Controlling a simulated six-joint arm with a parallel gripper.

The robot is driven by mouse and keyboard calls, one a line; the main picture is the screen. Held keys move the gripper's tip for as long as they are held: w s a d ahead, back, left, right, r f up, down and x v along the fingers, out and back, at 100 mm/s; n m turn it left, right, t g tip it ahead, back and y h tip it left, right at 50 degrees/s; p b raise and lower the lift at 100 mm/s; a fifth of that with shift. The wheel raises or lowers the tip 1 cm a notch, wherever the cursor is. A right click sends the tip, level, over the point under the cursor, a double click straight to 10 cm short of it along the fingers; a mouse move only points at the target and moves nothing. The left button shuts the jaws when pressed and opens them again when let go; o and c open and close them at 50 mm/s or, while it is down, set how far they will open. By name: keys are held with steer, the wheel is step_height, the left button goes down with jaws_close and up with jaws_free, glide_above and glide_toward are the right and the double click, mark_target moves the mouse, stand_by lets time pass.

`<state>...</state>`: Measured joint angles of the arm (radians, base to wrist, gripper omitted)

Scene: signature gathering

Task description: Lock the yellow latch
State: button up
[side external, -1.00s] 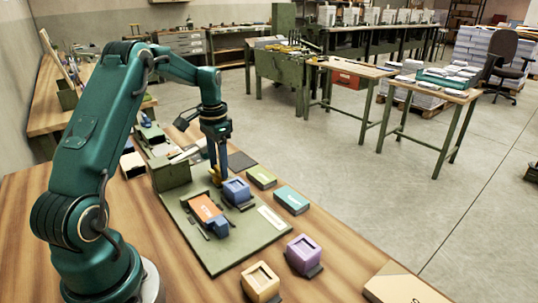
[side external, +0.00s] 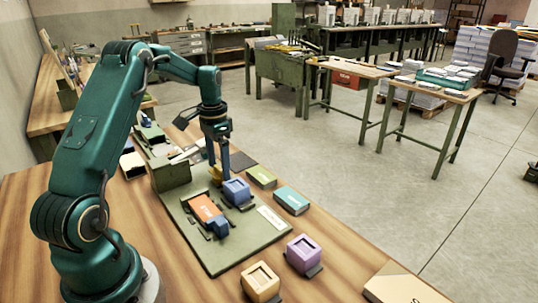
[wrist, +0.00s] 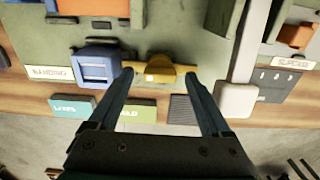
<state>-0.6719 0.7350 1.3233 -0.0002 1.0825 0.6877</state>
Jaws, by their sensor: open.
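The yellow latch (wrist: 160,69) lies on the green board between my fingertips in the wrist view. In the side view the yellow latch (side external: 215,174) shows partly, behind and beside my fingers. My gripper (wrist: 165,82) is open, with one finger on each side of the latch's raised middle. In the side view my gripper (side external: 219,172) points down at the board. I cannot tell whether the fingers touch the latch. The green board (side external: 240,258) lies on the wooden table.
A blue block (wrist: 96,67) stands close left of the latch in the wrist view. A pale lever-like bar (wrist: 236,98) lies to the right. An orange block (side external: 205,208), a purple block (side external: 303,254) and a tan block (side external: 261,282) stand nearer the side camera.

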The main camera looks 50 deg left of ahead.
mark_target(219, 168)
steer(key=shift+r, duration=2.55)
